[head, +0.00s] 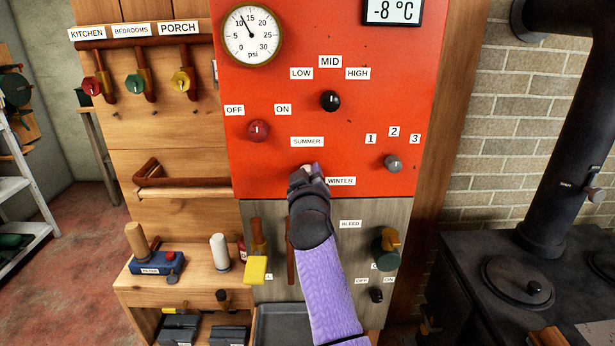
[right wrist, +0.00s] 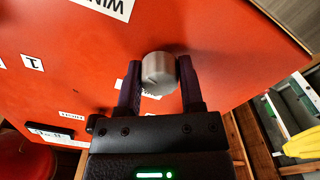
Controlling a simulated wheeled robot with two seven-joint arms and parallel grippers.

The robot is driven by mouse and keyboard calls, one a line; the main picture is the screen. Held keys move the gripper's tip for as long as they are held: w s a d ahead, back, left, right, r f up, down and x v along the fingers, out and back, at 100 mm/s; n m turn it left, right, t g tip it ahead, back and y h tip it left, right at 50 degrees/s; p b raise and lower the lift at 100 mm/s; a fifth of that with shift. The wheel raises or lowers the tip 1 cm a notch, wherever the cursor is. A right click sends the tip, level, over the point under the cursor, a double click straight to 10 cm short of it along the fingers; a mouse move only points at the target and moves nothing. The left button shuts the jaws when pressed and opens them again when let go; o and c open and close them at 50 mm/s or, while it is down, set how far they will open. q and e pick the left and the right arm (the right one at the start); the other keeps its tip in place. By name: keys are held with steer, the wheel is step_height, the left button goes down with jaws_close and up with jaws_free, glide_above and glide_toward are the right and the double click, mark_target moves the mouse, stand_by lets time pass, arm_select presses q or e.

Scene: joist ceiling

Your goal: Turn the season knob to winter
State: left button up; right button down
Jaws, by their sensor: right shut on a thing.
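The season knob (right wrist: 158,67) is a silver-grey round knob on the red panel (head: 285,70). My right gripper (right wrist: 161,84) is shut on it, one finger on each side. In the head view my right gripper (head: 308,176) hides most of the knob, and only a pale bit shows. The SUMMER label (head: 307,142) is above the knob and the WINTER label (head: 341,181) is to its lower right. Part of the WINTER label (right wrist: 106,5) shows at the top of the right wrist view. I cannot tell which way the knob points. My left gripper is out of view.
A red knob (head: 258,131), a black knob (head: 330,101) and a grey knob (head: 392,163) sit on the same panel. A black stove (head: 520,285) stands at the right.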

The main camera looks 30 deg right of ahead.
steer(key=shift+f, duration=0.15)
stand_by(0.4)
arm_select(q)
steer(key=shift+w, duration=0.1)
arm_select(e)
steer(key=shift+c, duration=1.1)
jaws_free()
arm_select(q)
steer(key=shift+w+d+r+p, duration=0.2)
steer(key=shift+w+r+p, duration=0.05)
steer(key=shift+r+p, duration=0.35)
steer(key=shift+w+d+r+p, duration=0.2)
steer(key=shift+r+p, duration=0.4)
arm_select(e)
steer(key=v, duration=1)
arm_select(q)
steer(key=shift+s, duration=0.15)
